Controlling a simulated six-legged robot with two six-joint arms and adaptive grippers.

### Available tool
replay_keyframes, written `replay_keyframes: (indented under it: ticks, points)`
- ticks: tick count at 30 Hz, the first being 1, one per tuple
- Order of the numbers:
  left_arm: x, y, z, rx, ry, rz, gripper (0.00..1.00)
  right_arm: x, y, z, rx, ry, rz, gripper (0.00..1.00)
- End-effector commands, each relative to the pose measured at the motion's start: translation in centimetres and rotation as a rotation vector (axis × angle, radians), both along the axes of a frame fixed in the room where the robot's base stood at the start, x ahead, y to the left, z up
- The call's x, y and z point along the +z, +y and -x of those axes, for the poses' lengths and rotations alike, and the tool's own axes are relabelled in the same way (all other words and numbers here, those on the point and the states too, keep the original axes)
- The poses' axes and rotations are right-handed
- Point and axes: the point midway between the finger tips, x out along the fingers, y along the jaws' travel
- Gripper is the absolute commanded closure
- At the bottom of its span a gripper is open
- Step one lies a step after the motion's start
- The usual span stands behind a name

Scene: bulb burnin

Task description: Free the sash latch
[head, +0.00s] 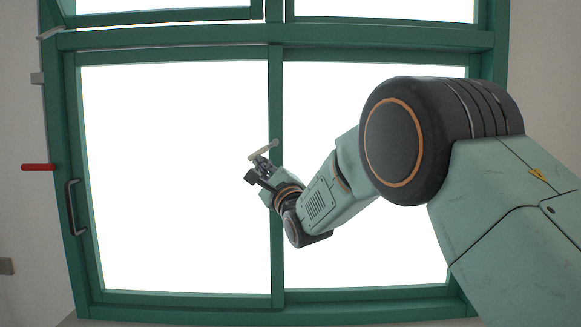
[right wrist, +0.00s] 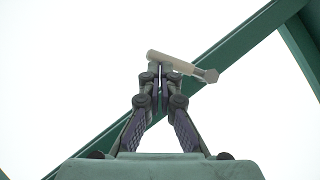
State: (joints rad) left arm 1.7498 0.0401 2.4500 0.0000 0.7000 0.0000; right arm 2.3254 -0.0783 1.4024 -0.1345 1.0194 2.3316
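The sash latch (head: 262,150) is a pale beige lever at the middle stile of the green window. Its grey end lies against the stile and its free end points down and left. In the right wrist view the lever (right wrist: 180,64) crosses just beyond the fingertips, with its grey head to the right. My right gripper (head: 258,170) is at the lever's free end. In the right wrist view its fingers (right wrist: 161,80) are close together with only a thin gap. The tips overlap the lever; I cannot tell whether they touch it. My left gripper is not in view.
The green window frame (head: 170,57) holds two bright panes. A dark pull handle (head: 72,207) is on the left sash edge. A red handle (head: 38,167) sticks out at the left wall. My right arm covers much of the right pane.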

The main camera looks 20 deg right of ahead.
Motion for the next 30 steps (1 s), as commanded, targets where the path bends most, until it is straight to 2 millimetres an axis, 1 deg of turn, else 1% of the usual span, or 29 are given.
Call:
replay_keyframes:
  ticks: [3, 12, 21, 30]
  points:
    - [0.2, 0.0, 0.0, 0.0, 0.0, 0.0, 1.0, 0.4, 0.7, -0.2, 0.002, 0.0, 0.003, 1.0]
    - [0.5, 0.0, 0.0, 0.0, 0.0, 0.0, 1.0, 1.4, 1.6, -0.4, 0.002, 0.001, 0.003, 1.0]
    - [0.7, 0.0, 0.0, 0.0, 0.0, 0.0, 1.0, 2.0, 2.0, -0.6, 0.001, 0.001, 0.003, 1.0]
    - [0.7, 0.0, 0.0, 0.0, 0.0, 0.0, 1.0, 2.1, 2.0, -0.6, 0.0, 0.001, 0.003, 1.0]
